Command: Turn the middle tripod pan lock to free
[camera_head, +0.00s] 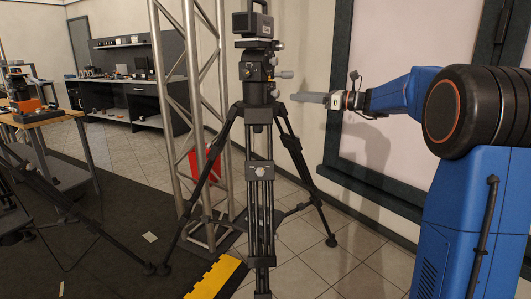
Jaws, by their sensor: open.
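A black tripod (259,172) stands upright in the middle of the view, its legs spread on the floor. Its head (257,68) carries a dark camera (252,24). A pale lever or knob (285,74) sticks out to the right of the head, and a smaller light knob (275,93) sits below it. I cannot tell which is the pan lock or how it is turned. My gripper (296,98) is open and seems empty, its grey fingers pointing left. It is right of the tripod head, near the lower knob's height; contact cannot be made out.
A metal truss tower (206,110) stands close behind and left of the tripod, with a red panel (203,162) at it. A yellow-edged ramp (217,277) lies on the floor. A wooden-topped bench (42,117) and a dark desk (131,87) are at left.

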